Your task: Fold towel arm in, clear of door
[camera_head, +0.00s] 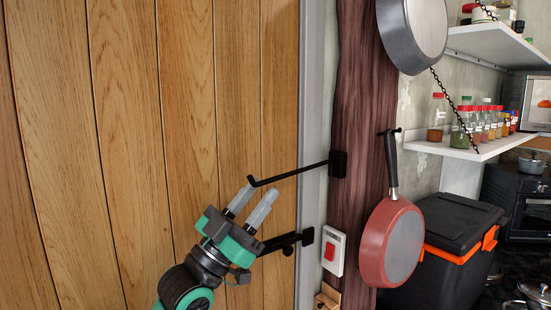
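The towel arm (295,173) is a thin black rod with a short hooked tip at its left end. It runs left from a black bracket (338,164) on the dark wooden post, and in the picture it crosses in front of the wooden door (180,120). My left gripper (262,191) is open, its two grey fingers apart and empty. The fingertips point up and right, just below the rod near its hooked tip; I cannot tell whether they touch it. My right gripper is not in view.
A black door handle (285,242) sits just right of my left gripper. A white switch box (333,251) and a hanging red pan (391,243) are to the right. A grey pan (413,35) hangs above. A black bin (450,235) stands beyond, below shelves with jars.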

